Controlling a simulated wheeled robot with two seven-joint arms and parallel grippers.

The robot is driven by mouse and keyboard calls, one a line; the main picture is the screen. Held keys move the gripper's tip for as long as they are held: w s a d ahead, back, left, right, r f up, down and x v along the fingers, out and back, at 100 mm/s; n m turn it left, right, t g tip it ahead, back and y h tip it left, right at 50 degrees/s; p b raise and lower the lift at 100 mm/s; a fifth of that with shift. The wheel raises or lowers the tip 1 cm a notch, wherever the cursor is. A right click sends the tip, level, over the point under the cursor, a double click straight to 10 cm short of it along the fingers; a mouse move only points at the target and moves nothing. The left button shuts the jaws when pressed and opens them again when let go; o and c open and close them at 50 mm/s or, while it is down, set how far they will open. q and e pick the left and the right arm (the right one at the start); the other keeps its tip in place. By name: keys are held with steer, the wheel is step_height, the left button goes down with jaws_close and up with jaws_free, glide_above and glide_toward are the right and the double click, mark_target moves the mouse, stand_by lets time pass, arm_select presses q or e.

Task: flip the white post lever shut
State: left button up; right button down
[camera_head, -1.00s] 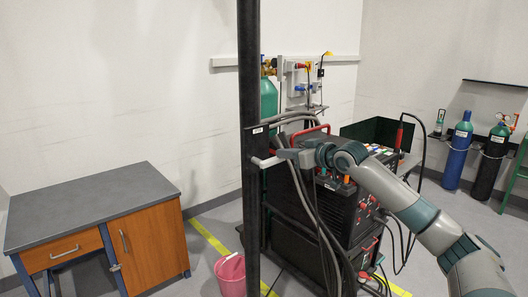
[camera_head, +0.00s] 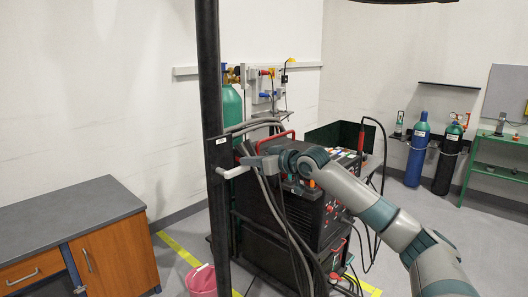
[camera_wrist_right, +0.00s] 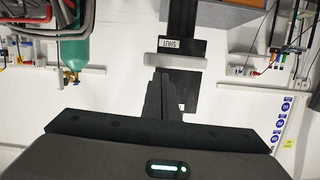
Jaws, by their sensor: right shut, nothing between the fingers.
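The white post lever (camera_head: 234,172) sticks out to the right from the black post (camera_head: 208,80) in the head view, below a small white label (camera_head: 222,141). In the right wrist view the lever (camera_wrist_right: 175,62) is a pale bar across the dark post, beside a label reading SHUT (camera_wrist_right: 168,44). My right gripper (camera_head: 248,161) is shut and empty, with its tips close to the lever. In the wrist view its fingers (camera_wrist_right: 158,80) point at the lever; whether they touch it I cannot tell. My left gripper is not in view.
A dark welding machine (camera_head: 310,205) with hanging cables stands just behind my right gripper. A green gas cylinder (camera_head: 231,104) is behind the post. A pink bucket (camera_head: 202,281) is at its foot. A grey-topped desk (camera_head: 65,213) stands left. Floor is open at the right.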

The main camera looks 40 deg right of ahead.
steer(key=s+r+b, duration=0.5)
steer(key=s+r, duration=0.1)
steer(key=s, duration=0.3)
steer(key=shift+s+d, duration=0.4)
stand_by(0.4)
steer(key=shift+f, duration=0.1)
stand_by(0.5)
